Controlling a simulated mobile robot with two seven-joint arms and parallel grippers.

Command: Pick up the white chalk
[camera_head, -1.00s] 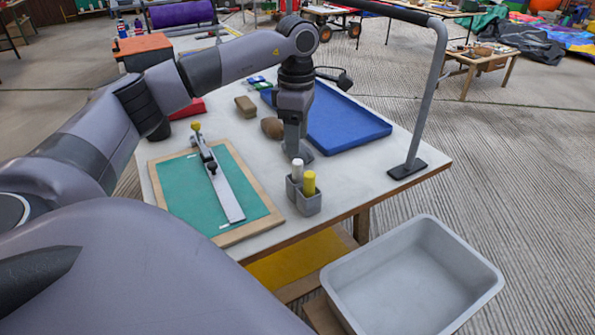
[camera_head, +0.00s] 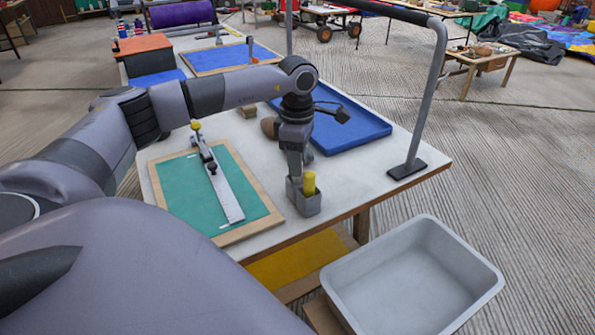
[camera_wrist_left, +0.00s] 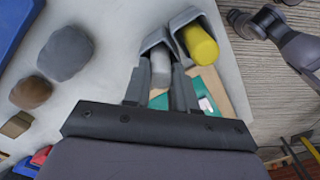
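The white chalk (camera_wrist_left: 160,66) stands upright in one cell of a small grey two-cell holder (camera_head: 307,204) near the table's front edge. A thick yellow stick (camera_head: 309,184) stands in the other cell and shows in the left wrist view (camera_wrist_left: 201,45). My left gripper (camera_head: 294,175) points down over the holder and hides the chalk in the head view. In the left wrist view its fingers (camera_wrist_left: 160,75) lie on both sides of the chalk, close to it; whether they press on it I cannot tell. My right gripper is not in view.
A green board (camera_head: 178,183) with a metal straightedge lies left of the holder. A blue tray (camera_head: 350,128) lies behind, and a brown stone (camera_head: 268,126) sits near my wrist. A grey hoop post (camera_head: 425,105) rises at right. A grey bin (camera_head: 400,290) stands below the table edge.

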